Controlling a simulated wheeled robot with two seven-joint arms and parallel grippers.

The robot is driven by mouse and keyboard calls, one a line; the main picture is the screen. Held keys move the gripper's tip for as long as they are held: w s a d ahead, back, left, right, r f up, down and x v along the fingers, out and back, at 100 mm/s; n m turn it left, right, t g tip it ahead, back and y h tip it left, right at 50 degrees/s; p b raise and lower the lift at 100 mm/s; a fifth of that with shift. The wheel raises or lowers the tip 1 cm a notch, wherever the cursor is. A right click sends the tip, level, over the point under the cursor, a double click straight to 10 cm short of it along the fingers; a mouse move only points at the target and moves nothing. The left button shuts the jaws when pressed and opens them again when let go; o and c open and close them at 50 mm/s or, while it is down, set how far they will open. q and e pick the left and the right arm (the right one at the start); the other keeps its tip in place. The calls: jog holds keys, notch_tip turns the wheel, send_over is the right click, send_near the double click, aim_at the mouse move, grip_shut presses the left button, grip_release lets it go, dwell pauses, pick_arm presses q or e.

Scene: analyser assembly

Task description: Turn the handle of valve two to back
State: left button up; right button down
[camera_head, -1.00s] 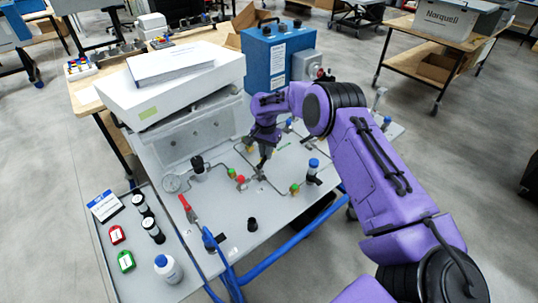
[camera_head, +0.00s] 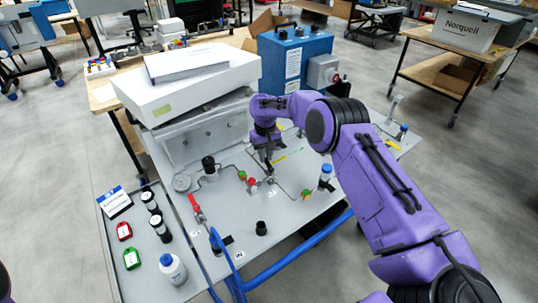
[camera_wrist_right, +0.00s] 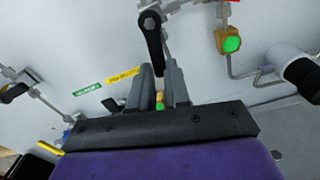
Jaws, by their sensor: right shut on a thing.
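The valve handle is a black lever (camera_wrist_right: 153,36) on a silver fitting, seen at the top middle of the right wrist view. It runs down toward the fingers of my right gripper (camera_wrist_right: 160,86), which are shut on its near end. In the head view my right gripper (camera_head: 268,164) points down at this valve, in the middle of the grey panel (camera_head: 225,225). The gripper hides most of the handle there. A green label (camera_wrist_right: 87,89) and a yellow label (camera_wrist_right: 122,75) lie left of the fingers; I cannot read them clearly. My left gripper is out of view.
A blue box (camera_head: 296,62) and white case (camera_head: 185,85) stand behind.

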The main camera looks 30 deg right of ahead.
jog(key=shift+s+a+f+n, duration=0.15)
jog(key=shift+a+n, duration=0.15)
jog(key=shift+n, duration=0.3)
jog(key=shift+s+a+f+n, duration=0.15)
jog(key=shift+a+n, duration=0.15)
jog(key=shift+n, duration=0.3)
jog(key=shift+w, duration=0.1)
jog(key=c, duration=1.1)
grip_release()
jog(key=shift+w, duration=0.15)
jog(key=shift+r, duration=0.1)
jog(key=shift+r, duration=0.25)
notch_tip(320, 180, up, 10)
jog(key=shift+f+b, duration=0.1)
jog(key=shift+b, duration=0.95)
